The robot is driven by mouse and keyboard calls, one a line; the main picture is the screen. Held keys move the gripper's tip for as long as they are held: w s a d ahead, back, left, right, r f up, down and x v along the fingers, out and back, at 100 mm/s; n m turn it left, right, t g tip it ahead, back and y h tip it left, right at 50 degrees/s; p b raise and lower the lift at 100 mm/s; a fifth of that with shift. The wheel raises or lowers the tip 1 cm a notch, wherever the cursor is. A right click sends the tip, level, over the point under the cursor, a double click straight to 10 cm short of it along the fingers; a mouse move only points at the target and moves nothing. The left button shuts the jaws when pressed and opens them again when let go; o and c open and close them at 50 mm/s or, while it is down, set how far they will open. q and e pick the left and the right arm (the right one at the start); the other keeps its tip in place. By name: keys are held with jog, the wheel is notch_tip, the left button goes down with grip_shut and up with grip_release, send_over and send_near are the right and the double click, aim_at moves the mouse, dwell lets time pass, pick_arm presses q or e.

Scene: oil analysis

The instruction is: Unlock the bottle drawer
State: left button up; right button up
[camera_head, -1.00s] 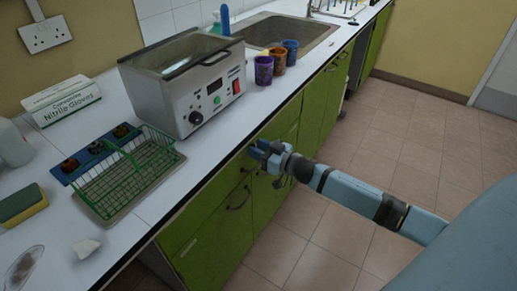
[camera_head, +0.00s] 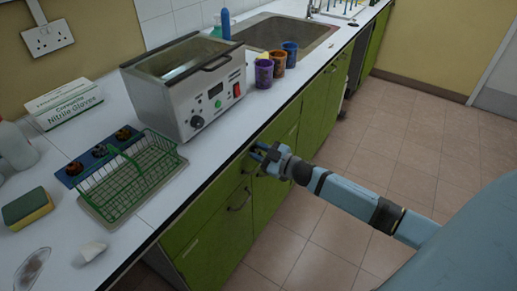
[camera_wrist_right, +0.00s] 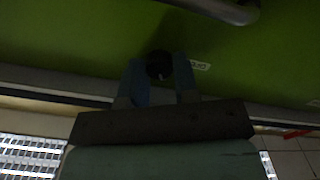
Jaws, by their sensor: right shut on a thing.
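The green drawer front (camera_head: 205,212) is closed, under the white counter. A dark round lock piece (camera_wrist_right: 159,65) sits on the green front in the right wrist view, beside a small white label (camera_wrist_right: 200,66) with unreadable print. My right gripper (camera_wrist_right: 160,76) has its blue fingers on either side of the lock piece and is shut on it. In the head view my right gripper (camera_head: 260,153) is at the cabinet front just below the counter edge, and it hides the lock there. My left gripper is not in view.
On the counter (camera_head: 225,150) stand a metal bath (camera_head: 190,90), a green wire basket (camera_head: 130,180), several coloured cups (camera_head: 264,71) and a glove box (camera_head: 64,103). A dark handle (camera_head: 240,200) sticks out below my right gripper. The tiled floor (camera_head: 310,235) is clear.

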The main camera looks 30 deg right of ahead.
jog(key=shift+r+n, duration=0.1)
jog(key=shift+n, duration=0.9)
jog(key=n, duration=0.4)
jog(key=shift+p, duration=0.4)
jog(key=n, duration=0.5)
jog(key=shift+f, duration=0.2)
pick_arm(q)
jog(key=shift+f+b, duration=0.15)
jog(key=shift+b, duration=0.25)
pick_arm(e)
jog(key=shift+n, duration=0.9)
jog(key=o, duration=0.9)
jog(key=shift+s, duration=0.1)
